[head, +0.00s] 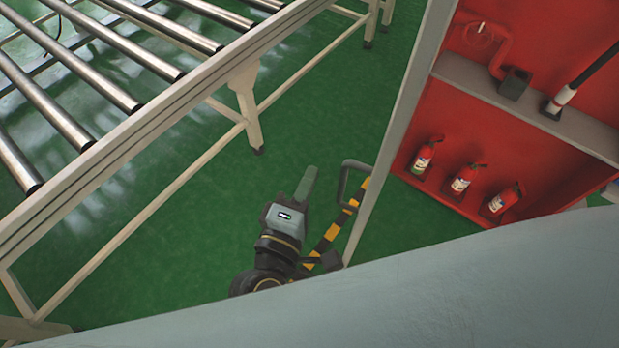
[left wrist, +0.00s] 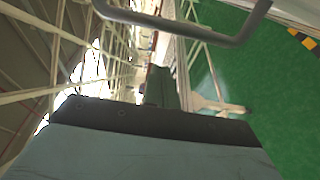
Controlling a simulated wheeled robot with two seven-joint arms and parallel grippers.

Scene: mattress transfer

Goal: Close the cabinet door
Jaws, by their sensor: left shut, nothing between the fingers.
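The red cabinet (head: 541,165) stands open at the right of the head view. Its pale grey door (head: 411,98) shows nearly edge-on, with a grey bar handle (head: 343,182) on its left side. The handle also crosses the top of the left wrist view (left wrist: 190,29). My left gripper (head: 308,179) is shut and empty, a little left of the handle. It looks apart from it, and its closed fingers point up the picture. In the left wrist view the fingers (left wrist: 162,87) lie below the handle bar. My right gripper is not in view.
Several red fire extinguishers (head: 463,179) stand inside the cabinet under a grey shelf (head: 482,82). A roller conveyor (head: 165,118) fills the upper left. Yellow-black floor tape (head: 331,234) runs by the door. A pale grey surface (head: 430,295) covers the bottom. Green floor (head: 315,95) lies free between.

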